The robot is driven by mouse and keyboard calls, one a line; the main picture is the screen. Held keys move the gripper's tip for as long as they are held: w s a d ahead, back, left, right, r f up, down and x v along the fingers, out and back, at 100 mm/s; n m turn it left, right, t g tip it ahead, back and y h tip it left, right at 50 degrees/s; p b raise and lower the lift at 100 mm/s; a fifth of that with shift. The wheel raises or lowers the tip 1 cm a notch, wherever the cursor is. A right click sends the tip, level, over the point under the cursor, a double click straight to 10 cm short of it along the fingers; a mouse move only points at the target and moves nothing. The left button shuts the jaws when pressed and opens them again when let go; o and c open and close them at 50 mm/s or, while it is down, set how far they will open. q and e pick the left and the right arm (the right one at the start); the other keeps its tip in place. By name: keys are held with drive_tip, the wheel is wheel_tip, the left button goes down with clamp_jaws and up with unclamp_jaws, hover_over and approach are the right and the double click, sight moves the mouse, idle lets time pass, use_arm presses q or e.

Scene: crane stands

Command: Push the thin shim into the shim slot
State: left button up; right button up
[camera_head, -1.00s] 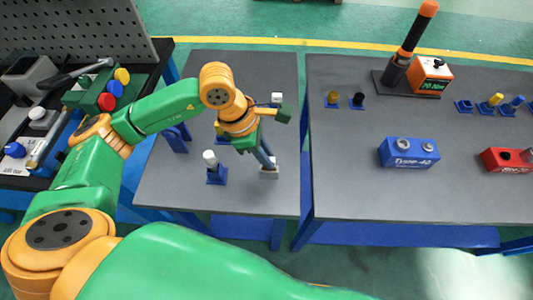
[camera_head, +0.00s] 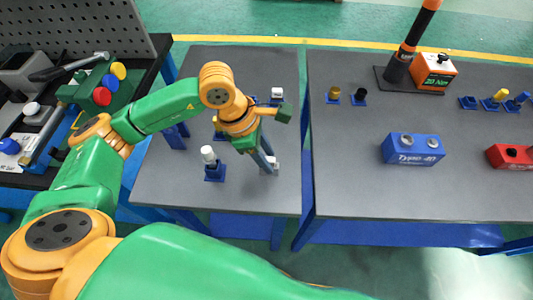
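My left gripper (camera_head: 266,165) points down over the grey middle table, its fingertips at a small pale block (camera_head: 276,164). The fingers overlap the block in this view, and I cannot tell whether they touch it or how wide they are apart. I cannot make out a thin shim or a shim slot; either may be hidden by the gripper or too small to see. My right gripper is not in view.
A blue holder with a white-topped peg (camera_head: 208,156) stands left of the gripper. A small white-topped piece (camera_head: 277,93) stands behind. The right table (camera_head: 350,190) carries a blue "Type" block (camera_head: 412,148), a red block (camera_head: 511,156) and an orange box (camera_head: 436,70).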

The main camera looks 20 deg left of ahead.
use_arm(q)
drive_tip(key=shift+o, duration=0.2)
drive_tip(key=shift+r, duration=0.1)
drive_tip(key=p+v, duration=0.3)
drive_tip(key=v, duration=0.2)
idle(0.4)
